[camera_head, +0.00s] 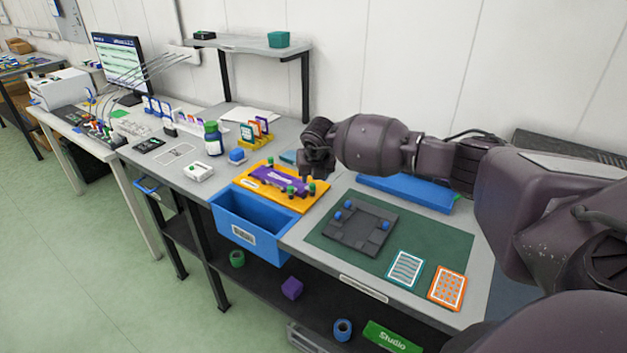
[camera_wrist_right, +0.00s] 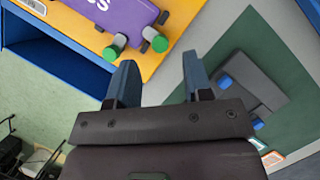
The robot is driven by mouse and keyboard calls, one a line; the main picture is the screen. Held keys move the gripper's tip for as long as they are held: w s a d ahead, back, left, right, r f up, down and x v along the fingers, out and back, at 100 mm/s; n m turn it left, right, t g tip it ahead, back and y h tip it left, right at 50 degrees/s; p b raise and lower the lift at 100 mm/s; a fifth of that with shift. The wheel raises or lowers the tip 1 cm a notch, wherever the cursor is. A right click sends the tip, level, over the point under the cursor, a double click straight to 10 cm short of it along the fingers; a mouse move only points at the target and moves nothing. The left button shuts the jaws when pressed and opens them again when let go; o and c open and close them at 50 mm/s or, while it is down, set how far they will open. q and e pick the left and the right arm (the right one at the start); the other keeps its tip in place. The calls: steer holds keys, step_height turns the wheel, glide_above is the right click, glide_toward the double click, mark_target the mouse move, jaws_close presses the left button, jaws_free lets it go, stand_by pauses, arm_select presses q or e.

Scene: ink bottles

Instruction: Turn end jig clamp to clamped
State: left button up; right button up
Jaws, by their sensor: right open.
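A yellow jig plate (camera_head: 297,206) on the bench holds a purple piece (camera_head: 268,179) with several green-capped clamps around it. One green-capped clamp (camera_head: 312,188) is at the plate's right end. In the right wrist view two green caps show by the purple piece's end, one at the left (camera_wrist_right: 117,42) and one at the right (camera_wrist_right: 158,43). My right gripper (camera_wrist_right: 160,76) is open and empty, its blue-grey fingertips just short of these caps. In the head view it hangs above the plate's right end. I cannot tell the clamp's setting. My left gripper is not in view.
A blue open drawer (camera_head: 250,222) sticks out at the bench front. A dark grey fixture (camera_head: 360,225) with blue knobs lies on a green mat (camera_head: 440,240) at the right. A blue tray (camera_head: 410,192) lies near the wall.

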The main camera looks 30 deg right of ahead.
steer(key=v, duration=0.6)
steer(key=shift+r, duration=0.25)
steer(key=shift+s+a, duration=0.1)
